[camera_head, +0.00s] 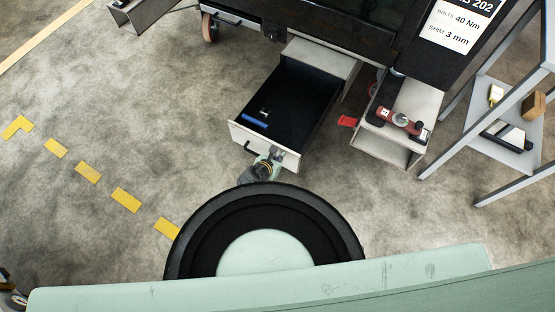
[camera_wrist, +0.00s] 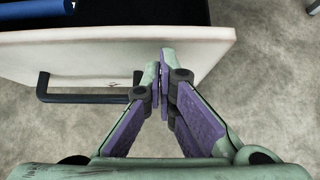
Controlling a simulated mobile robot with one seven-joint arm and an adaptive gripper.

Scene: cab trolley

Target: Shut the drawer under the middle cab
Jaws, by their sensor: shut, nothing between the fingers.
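An open drawer with a pale front (camera_head: 240,133) and black interior juts out from under the dark cab body (camera_head: 345,22). Its front also shows in the wrist view (camera_wrist: 85,52), with a black bar handle (camera_wrist: 85,97) left of my gripper. A blue item (camera_head: 254,120) lies in the drawer behind the front. My gripper (camera_head: 275,156) is at the right part of the drawer front. In the wrist view my gripper (camera_wrist: 164,56) is shut and empty, its fingertips overlapping the front panel near its right end. I cannot tell whether they touch it.
Right of the drawer, an open-fronted pale box (camera_head: 385,145) carries a red tool (camera_head: 400,121). A red piece (camera_head: 347,121) lies on the floor between them. A grey metal rack (camera_head: 487,130) with several items stands at right. The floor left of the drawer is clear, with yellow dashes (camera_head: 88,172).

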